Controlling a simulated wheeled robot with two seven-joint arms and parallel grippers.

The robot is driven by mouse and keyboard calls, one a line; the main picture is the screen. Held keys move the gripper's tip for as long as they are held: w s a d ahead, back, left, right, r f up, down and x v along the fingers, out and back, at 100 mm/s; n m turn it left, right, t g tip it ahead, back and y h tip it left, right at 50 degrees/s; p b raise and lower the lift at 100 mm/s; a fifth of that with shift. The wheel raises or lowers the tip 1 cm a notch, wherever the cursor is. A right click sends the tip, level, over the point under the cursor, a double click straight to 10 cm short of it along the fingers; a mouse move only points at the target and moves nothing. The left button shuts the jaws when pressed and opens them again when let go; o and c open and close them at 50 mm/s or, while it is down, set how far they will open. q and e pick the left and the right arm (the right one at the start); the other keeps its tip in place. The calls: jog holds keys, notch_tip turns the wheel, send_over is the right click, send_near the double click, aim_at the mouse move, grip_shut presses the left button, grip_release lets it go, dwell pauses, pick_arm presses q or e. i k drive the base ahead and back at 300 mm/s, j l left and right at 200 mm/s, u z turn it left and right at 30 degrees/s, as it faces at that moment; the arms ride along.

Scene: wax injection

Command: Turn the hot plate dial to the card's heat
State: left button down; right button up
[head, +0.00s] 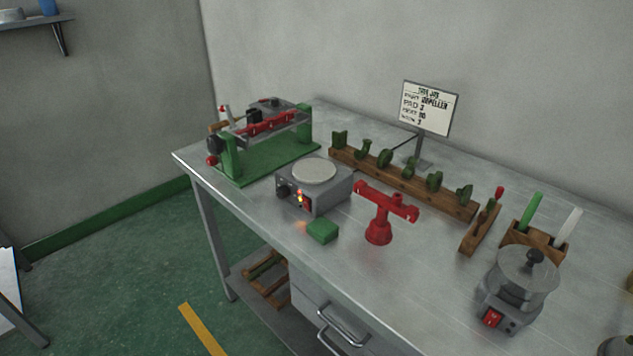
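The hot plate (326,198) is a grey box with a pale round top, standing near the front edge of the metal table. Its dark dial (283,192) is on the front face at the left; the dial's setting is too small to read. An orange-red light (299,197) glows beside the dial. The card (426,108) stands on a post at the back of the table. Neither of my grippers is in view.
A green block (322,231) lies before the hot plate, and a red stand (379,232) is right of it. A green-based machine (266,160) is at left. A wooden rack (400,180) runs behind. A grey pot (520,283) stands at right. The front middle tabletop is clear.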

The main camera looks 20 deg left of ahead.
aim_at(283, 191)
jog(key=i+j+z, duration=0.2)
jog(key=j+z, duration=0.15)
jog(key=j, duration=0.35)
jog(key=i+j+z, duration=0.15)
jog(key=j+z, duration=0.25)
jog(key=j, duration=0.3)
jog(key=j+z, duration=0.35)
jog(key=j, duration=0.35)
jog(key=j+z, duration=0.4)
jog(key=j, duration=0.35)
jog(key=k+j+z, duration=0.35)
jog(key=j, duration=0.3)
jog(key=i+j, duration=0.05)
jog(key=i, duration=0.05)
